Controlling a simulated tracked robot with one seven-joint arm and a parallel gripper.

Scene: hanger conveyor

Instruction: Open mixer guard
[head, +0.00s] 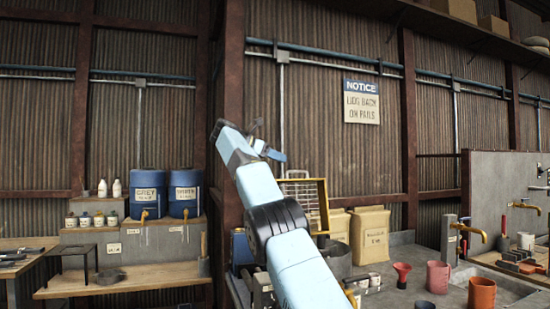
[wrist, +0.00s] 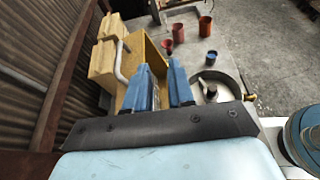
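A yellow frame with thin bars, which looks like the mixer guard (head: 325,196), stands upright behind my arm in the head view. In the wrist view, a yellow panel of it (wrist: 153,60) shows beyond my fingers, with a pale curved handle (wrist: 120,62) at its left. My gripper (head: 280,156) is raised above and left of the frame in the head view. Whether a finger touches the guard cannot be told. My arm hides part of the mixer.
A round grey pan (wrist: 230,84) lies right of the fingers. Tan sacks (head: 369,236) stand against the wall. A red funnel (head: 401,270) and reddish cups (head: 438,277) stand on the grey counter. Blue drums (head: 147,192) are at left. Open air surrounds my raised gripper.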

